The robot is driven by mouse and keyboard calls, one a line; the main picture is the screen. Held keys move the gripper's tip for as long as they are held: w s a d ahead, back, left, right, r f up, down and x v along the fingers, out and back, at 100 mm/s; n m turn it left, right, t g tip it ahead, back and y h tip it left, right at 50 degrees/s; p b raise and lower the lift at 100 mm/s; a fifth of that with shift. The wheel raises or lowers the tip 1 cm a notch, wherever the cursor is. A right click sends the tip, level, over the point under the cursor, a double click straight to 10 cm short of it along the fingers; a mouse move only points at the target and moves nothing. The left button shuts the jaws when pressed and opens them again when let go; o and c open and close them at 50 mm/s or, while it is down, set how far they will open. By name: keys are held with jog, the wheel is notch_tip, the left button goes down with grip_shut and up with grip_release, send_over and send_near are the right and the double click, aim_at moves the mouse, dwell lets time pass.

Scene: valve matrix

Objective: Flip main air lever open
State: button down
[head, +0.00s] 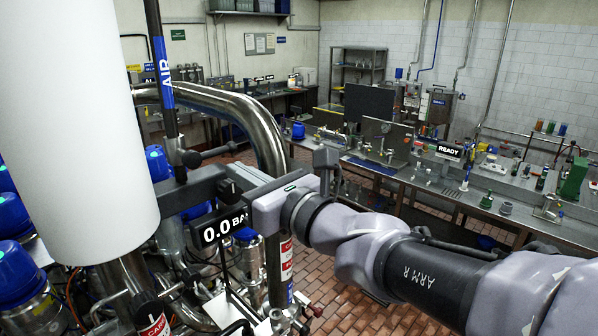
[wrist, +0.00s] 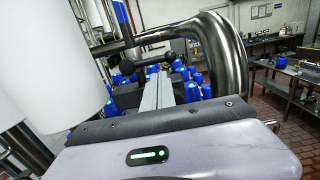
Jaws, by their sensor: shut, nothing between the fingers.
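The AIR pipe (head: 163,75), dark with a blue label, stands upright at left in the head view. Low on it is a black valve body, and the black main air lever (head: 216,152) sticks out sideways to the right, across the pipe. In the wrist view the black lever (wrist: 150,62) shows just beyond the fingers, roughly level. My gripper (head: 172,197) is shut and empty, its fingers pointing left just below the lever. In the wrist view my gripper's grey fingers (wrist: 163,78) reach toward the lever. I cannot tell whether they touch it.
A large white cylinder (head: 72,120) stands close at left. A thick bent steel pipe (head: 245,108) curves behind the lever. Blue-capped valves (head: 14,262) crowd below. A display (head: 222,229) reads 0.0 BAR. A long workbench (head: 455,200) stands at right, beyond brick floor.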

aim_at(229, 147)
jog(key=shift+x, duration=1.55)
jog(key=shift+d+r+n+b, duration=0.1)
jog(key=shift+r+n+b, duration=0.15)
jog(key=shift+n+b, duration=0.45)
notch_tip(229, 147, up, 3)
jog(key=n+b, duration=0.6)
jog(key=n, duration=0.1)
jog(key=shift+r+n+b, duration=0.1)
jog(key=shift+n+b, duration=0.2)
jog(key=shift+s+a+r+n+g+b, duration=0.15)
jog(key=shift+s+a+r+n+b, duration=0.35)
jog(key=shift+n+b, duration=0.9)
jog(key=shift+s+a+r+n+g+b, duration=0.3)
jog(key=shift+r+n+b, duration=0.45)
jog(key=shift+n, duration=1.2)
jog(key=shift+s+a+r+n+g+b, duration=0.1)
jog(key=shift+s+a+r+n+b, duration=0.3)
jog(key=shift+n+b, duration=1)
jog(key=shift+s+d+r+n+p, duration=0.1)
jog(key=shift+r+n+p, duration=0.1)
jog(key=shift+n+p, duration=0.15)
